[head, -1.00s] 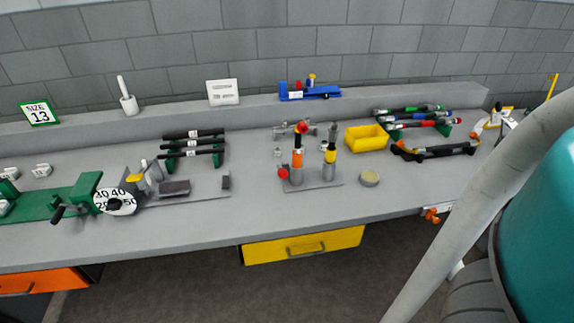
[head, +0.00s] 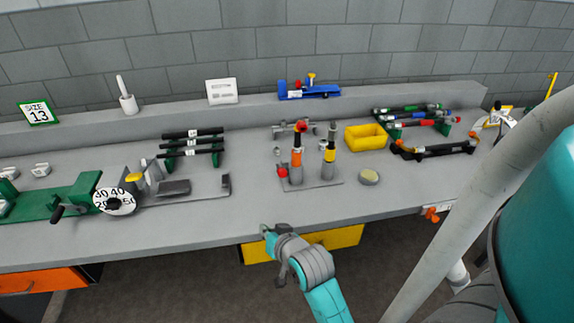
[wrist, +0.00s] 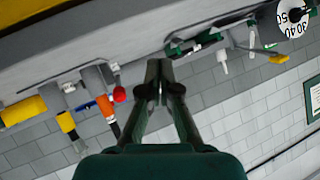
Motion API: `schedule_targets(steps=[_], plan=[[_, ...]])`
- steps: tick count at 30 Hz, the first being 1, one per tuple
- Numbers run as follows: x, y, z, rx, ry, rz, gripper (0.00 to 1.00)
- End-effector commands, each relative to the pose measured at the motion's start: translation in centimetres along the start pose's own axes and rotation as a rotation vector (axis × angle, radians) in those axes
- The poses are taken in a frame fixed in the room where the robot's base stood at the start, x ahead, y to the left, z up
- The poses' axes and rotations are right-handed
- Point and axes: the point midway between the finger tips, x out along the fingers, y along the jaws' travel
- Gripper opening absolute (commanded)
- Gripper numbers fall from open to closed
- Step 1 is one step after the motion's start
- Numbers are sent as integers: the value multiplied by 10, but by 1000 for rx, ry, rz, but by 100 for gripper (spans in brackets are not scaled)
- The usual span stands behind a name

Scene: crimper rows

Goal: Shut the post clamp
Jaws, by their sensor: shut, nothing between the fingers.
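Two upright posts stand on a grey base plate (head: 318,184) on the bench. The left post (head: 297,160) has an orange band, a red knob on top and another red knob low at its left side. The right post (head: 330,155) has a yellow band. I cannot tell which part is the clamp or whether it is open. In the wrist view the orange-banded post (wrist: 106,106) and yellow-banded post (wrist: 67,124) lie left of my gripper. My gripper (wrist: 158,76) is shut and empty. In the head view my gripper (head: 267,233) is at the bench's front edge, apart from the posts.
A yellow bin (head: 366,137) and a round tan disc (head: 369,177) sit right of the posts. Tools on racks (head: 435,150) lie farther right. A green fixture with a number dial (head: 115,201) is at the left. The bench (head: 235,215) in front of the posts is clear.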

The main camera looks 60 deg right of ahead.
Motion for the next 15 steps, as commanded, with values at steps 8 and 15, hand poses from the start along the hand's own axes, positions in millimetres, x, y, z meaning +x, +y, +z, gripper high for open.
schedule_targets(steps=[8,15], plan=[[20,35,-96,124,-4,100,0],[14,69,-173,222,-14,179,0]])
